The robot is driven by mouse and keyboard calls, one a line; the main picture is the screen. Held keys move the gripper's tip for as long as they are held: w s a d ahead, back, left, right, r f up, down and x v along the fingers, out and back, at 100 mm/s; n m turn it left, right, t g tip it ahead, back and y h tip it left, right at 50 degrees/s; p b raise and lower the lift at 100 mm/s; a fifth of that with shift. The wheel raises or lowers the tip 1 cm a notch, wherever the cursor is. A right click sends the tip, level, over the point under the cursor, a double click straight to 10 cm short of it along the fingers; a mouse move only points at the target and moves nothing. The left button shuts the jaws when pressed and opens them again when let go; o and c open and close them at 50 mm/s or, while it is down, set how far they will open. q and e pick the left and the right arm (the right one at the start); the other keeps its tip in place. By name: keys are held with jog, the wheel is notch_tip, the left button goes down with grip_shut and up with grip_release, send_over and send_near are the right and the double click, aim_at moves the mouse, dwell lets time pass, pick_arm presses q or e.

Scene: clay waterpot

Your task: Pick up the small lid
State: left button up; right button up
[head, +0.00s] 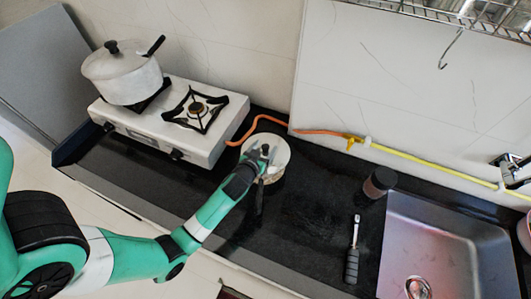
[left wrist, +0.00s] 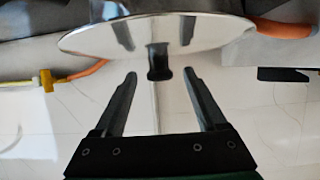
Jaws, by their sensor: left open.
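In the left wrist view the lid (left wrist: 90,38) shows as a mirror-like disc with a short dark knob (left wrist: 158,64). My left gripper (head: 264,157) is at the lid. Its two fingers (left wrist: 159,76) are open, with the knob between the tips and a gap on each side. My right gripper is not in view.
A white pot (head: 122,78) with its own lid and a dark handle stands on the white stove (head: 170,128). An orange hose (head: 300,130) runs behind the small lid. A dark jar (head: 379,182), a black-handled tool (head: 353,250) and the sink (head: 440,245) are to the right.

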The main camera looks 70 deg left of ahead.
pick_arm(q)
jog(key=shift+w+a+f, duration=0.25)
jog(key=shift+w+a, duration=0.15)
jog(key=shift+a, duration=0.05)
jog(key=shift+c, duration=0.3)
grip_shut()
